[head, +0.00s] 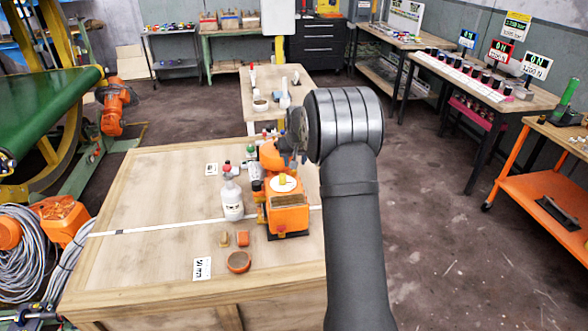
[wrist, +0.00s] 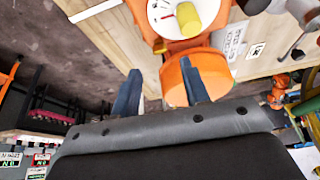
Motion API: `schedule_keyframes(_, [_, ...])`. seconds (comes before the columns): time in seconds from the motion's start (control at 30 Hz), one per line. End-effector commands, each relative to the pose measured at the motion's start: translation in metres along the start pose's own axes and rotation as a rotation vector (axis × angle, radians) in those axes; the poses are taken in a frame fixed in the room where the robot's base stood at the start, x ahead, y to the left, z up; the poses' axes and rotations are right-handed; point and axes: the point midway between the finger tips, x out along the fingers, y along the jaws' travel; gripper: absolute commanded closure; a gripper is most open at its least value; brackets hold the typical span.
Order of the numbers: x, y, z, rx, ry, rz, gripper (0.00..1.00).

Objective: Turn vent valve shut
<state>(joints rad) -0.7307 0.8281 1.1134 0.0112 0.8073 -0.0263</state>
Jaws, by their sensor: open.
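An orange machine (head: 289,218) stands on the wooden table. On its top is a white round dial (head: 275,186) with a yellow knob (head: 283,182), perhaps the vent valve; no label tells me. My arm partly hides the gripper in the head view.
A white bottle (head: 232,200) stands left of the machine. An orange ring (head: 238,262) and small blocks (head: 242,239) lie in front on the wooden table (head: 150,250). A white strip crosses the tabletop. The table's left part is mostly clear. A second table (head: 290,82) stands behind.

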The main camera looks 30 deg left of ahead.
Motion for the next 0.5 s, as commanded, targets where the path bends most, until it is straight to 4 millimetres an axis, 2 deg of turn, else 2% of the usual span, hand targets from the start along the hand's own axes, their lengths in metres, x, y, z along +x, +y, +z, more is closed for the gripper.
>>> schedule_keyframes(0.03, [0.011,0.000,0.000,0.000,-0.003,0.000,0.58])
schedule_keyframes(0.2, [0.038,0.000,0.000,0.000,-0.001,0.000,0.58])
schedule_keyframes(0.5, [0.056,0.000,0.000,0.000,0.000,0.000,0.58])
